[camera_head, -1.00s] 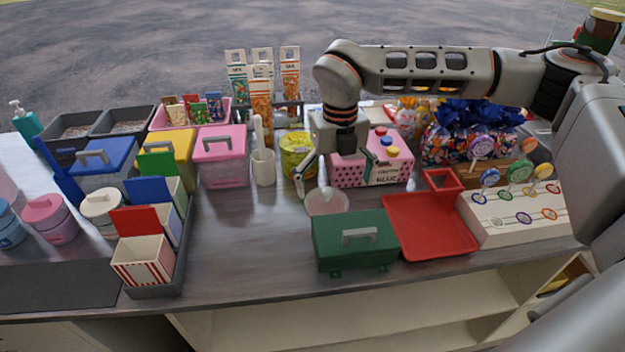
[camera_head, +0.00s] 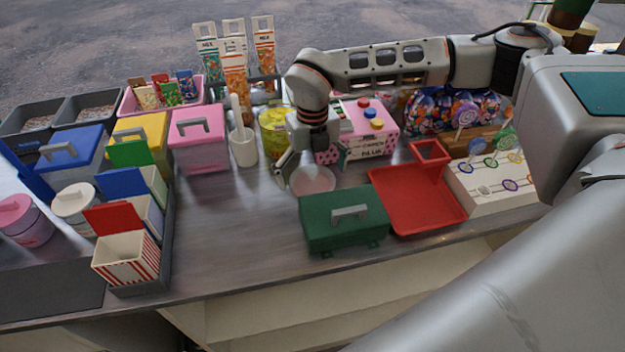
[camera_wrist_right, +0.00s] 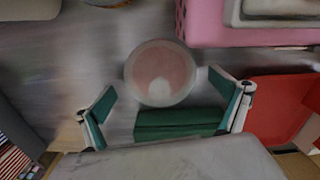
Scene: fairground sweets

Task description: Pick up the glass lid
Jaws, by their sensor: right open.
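The glass lid (camera_head: 312,181) is a round, see-through disc with a pinkish tint, lying on the grey counter just behind the green case. In the right wrist view the lid (camera_wrist_right: 160,72) shows whole, with a pale round spot, perhaps its knob, at its lower middle. My right gripper (camera_head: 300,174) is open and empty, pointing down at the lid from behind. In the wrist view the fingers of the right gripper (camera_wrist_right: 163,92) are spread wide to either side of the lid, with gaps. My left gripper is not in view.
The green case (camera_head: 343,222) stands in front of the lid, with a red tray (camera_head: 415,207) to its right. A pink dotted box (camera_head: 352,140) and a yellow tub (camera_head: 275,130) stand behind. The counter (camera_head: 230,210) left of the lid is clear.

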